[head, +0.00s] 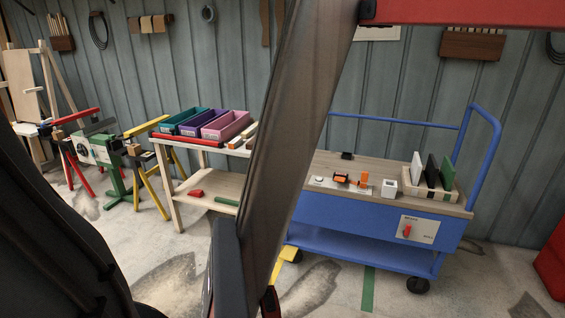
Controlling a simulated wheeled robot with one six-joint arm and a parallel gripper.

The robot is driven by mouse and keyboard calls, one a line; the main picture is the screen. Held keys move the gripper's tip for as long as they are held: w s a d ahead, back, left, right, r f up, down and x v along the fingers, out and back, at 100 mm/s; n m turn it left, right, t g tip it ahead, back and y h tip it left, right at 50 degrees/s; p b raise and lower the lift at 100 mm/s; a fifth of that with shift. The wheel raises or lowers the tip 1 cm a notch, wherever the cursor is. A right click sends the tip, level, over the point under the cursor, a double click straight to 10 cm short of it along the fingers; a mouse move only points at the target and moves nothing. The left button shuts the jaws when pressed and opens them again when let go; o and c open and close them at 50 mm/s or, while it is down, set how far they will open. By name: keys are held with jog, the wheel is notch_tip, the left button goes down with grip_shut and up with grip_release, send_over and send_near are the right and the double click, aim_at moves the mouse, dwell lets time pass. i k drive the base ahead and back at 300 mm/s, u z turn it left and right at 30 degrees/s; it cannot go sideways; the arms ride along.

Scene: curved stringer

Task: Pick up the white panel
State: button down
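The white panel (416,169) stands upright in a wooden slotted holder (436,195) on the right end of the blue cart's top. It is the leftmost of three panels there. A black panel (431,171) stands beside it, and a green panel (447,172) stands to the right of the black one. The lower edge of the white panel is hidden in the holder. I cannot make out my gripper in the head view.
The blue cart (340,212) has a raised handle at right and carries a white cube (389,188) and small orange parts (362,181). A large brown board (300,120) crosses the foreground. A bench with coloured bins (226,125) stands left. Floor shows before the cart.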

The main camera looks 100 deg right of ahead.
aim_at(416, 166)
jog(key=z, duration=5.35)
jog(key=i, duration=1.7)
jog(key=u, duration=0.7)
jog(key=i, duration=0.6)
jog(key=u, duration=0.6)
